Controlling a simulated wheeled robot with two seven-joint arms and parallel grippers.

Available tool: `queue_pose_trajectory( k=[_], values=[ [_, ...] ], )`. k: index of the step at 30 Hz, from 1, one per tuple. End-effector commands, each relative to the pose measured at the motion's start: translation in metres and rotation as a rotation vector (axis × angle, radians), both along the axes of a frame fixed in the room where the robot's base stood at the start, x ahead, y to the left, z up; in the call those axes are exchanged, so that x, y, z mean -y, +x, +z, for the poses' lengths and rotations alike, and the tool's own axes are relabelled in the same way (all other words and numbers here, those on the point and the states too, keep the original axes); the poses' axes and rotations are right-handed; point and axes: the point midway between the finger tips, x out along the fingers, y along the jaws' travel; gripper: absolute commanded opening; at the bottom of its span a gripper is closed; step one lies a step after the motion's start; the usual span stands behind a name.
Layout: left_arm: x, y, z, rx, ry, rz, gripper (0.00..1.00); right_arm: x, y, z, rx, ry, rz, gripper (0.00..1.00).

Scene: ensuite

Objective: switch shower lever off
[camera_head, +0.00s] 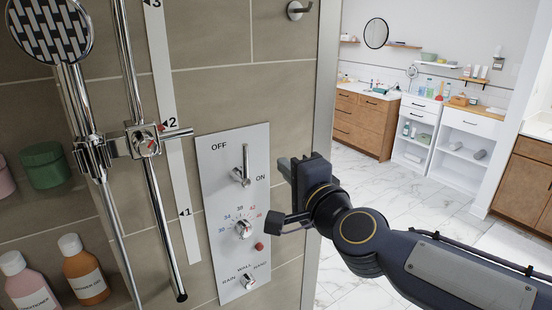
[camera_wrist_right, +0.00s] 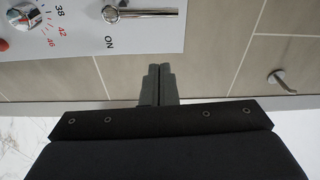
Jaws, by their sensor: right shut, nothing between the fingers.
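The chrome shower lever (camera_head: 244,162) is on a pale control panel (camera_head: 209,182) on the tiled wall. It points up, between the OFF mark at its upper left and the ON mark at its lower right. The lever also shows at the top of the right wrist view (camera_wrist_right: 145,13), seen sideways. My right gripper (camera_head: 285,168) is shut and empty, to the right of the lever and panel. In the right wrist view its fingertips (camera_wrist_right: 158,72) are below the lever, with a visible gap between them. My left gripper is not in view.
A temperature knob (camera_head: 243,230) and a mode knob (camera_head: 247,282) sit below the lever. A shower rail (camera_head: 150,200) with a hand shower (camera_head: 50,30) stands left of the panel. Bottles (camera_head: 85,270) are at lower left. A wall hook (camera_wrist_right: 281,82) is right in the wrist view.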

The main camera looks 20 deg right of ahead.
Motion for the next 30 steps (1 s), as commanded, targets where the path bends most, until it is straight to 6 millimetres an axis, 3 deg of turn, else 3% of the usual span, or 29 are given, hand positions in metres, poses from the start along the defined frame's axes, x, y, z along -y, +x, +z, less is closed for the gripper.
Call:
queue_pose_trajectory(
  k=[6,23,26,29,30],
  values=[
    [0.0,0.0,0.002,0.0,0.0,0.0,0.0,0.002,-0.019,0.0,0.0,0.0,-0.001,0.0],
    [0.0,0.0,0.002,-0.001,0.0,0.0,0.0,0.001,-0.022,-0.003,-0.006,-0.019,0.01,0.0],
    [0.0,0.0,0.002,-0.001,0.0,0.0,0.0,-0.004,-0.033,-0.019,-0.039,-0.125,0.077,0.0],
    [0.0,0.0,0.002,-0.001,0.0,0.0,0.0,-0.012,-0.059,-0.058,-0.122,-0.339,0.211,0.0],
    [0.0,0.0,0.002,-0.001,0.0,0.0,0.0,-0.014,-0.074,-0.081,-0.173,-0.44,0.276,0.0]
  ],
)
